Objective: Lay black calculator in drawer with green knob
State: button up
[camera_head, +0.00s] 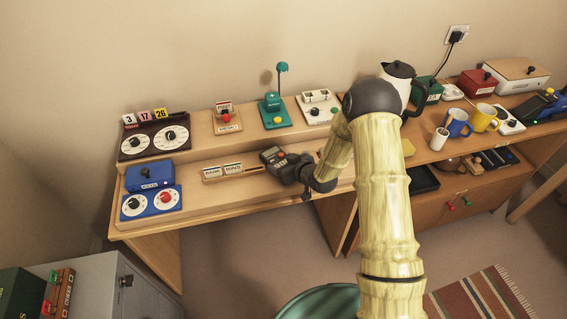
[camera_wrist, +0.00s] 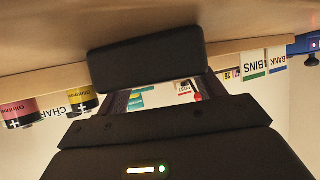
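The black calculator (camera_head: 272,155) has a light display and an orange-red key. It is at the tips of my gripper (camera_head: 287,165), above the front of the left desk. In the wrist view a dark block, seemingly the calculator's edge (camera_wrist: 147,58), lies across the fingertips of my gripper (camera_wrist: 160,92). The gripper looks shut on it, though the contact is partly hidden. Whether that drawer is open is unclear.
A black tray (camera_head: 423,180) lies above the knobs. A wooden sign block (camera_head: 225,172) is left of my gripper. Dials, a teal lamp (camera_head: 275,108), a kettle (camera_head: 398,85) and mugs (camera_head: 457,124) crowd the desks. A grey cabinet (camera_head: 120,290) stands at lower left.

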jog(key=o, duration=0.4)
jog(key=shift+r, duration=0.25)
jog(key=shift+s+d, duration=0.25)
jog(key=v, duration=1.1)
jog(key=shift+s+b, duration=0.2)
jog(key=shift+b, duration=0.15)
jog(key=shift+d+r, duration=0.1)
